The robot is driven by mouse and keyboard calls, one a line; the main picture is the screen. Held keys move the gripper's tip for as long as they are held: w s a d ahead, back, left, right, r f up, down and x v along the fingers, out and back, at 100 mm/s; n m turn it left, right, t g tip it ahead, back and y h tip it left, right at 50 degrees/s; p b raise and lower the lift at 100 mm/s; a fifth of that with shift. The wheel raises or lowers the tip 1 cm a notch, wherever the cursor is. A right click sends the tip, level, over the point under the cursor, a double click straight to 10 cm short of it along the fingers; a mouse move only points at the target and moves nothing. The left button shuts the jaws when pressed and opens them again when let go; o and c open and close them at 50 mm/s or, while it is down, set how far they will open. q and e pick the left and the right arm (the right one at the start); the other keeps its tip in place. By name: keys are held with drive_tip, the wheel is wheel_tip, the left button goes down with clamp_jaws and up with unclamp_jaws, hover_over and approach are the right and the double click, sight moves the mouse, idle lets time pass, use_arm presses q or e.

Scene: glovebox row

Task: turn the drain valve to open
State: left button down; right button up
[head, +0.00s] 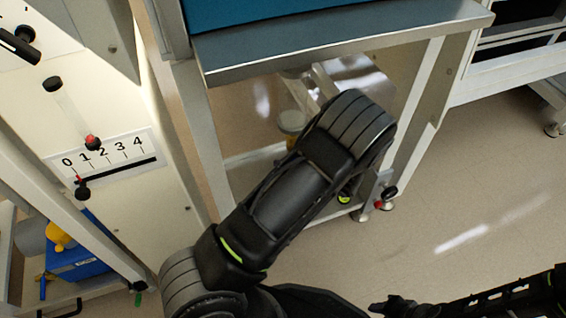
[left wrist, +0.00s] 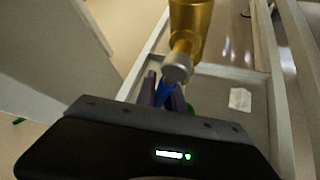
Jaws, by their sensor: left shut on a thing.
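In the left wrist view, a brass valve body (left wrist: 190,22) with a grey round end (left wrist: 178,66) hangs just beyond my left gripper (left wrist: 164,93). The two fingers are shut on a small blue piece, which looks like the drain valve's handle (left wrist: 163,91). Its angle is mostly hidden between the fingers. In the head view, a brass-yellow part (head: 291,121), likely the same valve, shows under the steel bench beside my left arm. That arm hides the fingers there. Dark parts of my right arm show at the lower right; its jaws are not clear.
The steel bench (head: 340,42) spans above my left arm, with legs on both sides and a lower shelf (head: 254,160). A white panel with a 0–4 scale (head: 105,160) and knobs stands at left. A blue container (head: 75,262) sits lower left. Floor at right is clear.

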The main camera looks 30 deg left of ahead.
use_arm(q)
drive_tip(key=c, duration=1.4)
unclamp_jaws()
drive_tip(key=shift+c, duration=0.2)
